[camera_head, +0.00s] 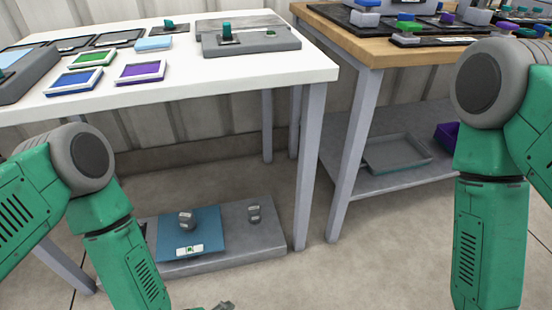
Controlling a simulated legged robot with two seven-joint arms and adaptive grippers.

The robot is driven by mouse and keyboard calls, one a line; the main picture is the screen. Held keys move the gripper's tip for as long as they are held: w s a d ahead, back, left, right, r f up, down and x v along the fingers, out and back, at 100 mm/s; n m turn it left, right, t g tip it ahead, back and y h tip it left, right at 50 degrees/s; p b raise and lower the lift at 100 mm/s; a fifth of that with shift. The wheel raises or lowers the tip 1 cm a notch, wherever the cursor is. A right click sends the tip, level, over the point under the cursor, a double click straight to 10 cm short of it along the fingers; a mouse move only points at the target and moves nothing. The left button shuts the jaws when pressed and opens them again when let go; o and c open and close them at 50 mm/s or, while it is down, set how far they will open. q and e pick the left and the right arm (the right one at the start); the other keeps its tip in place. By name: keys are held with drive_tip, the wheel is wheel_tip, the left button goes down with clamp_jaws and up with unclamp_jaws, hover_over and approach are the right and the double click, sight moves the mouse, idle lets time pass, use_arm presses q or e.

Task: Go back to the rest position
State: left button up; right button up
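My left arm comes in from the left and hangs down past the bottom edge. A small grey tip at the bottom edge looks like part of my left gripper (223,305). The rest of that gripper is cut off, so its opening is hidden. My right arm hangs straight down at the right, and its gripper is below the picture. I see nothing held in the visible part.
A white table (215,88) bears coloured trays and a grey fixture (262,41). A wooden-topped table (345,42) stands to its right, with a grey tray (397,152) on its lower shelf. A low grey platform (250,240) holds a blue plate (207,222). Floor between is clear.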

use_arm(q)
drive_tip(key=s+a+r+m+g+y, duration=0.4)
drive_tip(key=s+a+r+m, duration=0.65)
drive_tip(key=a, duration=0.35)
wheel_tip(320, 180, up, 18)
drive_tip(key=p, duration=1.8)
drive_tip(key=shift+f+m+h, duration=0.25)
drive_tip(key=shift+m+h, duration=0.05)
drive_tip(key=shift+m, duration=0.15)
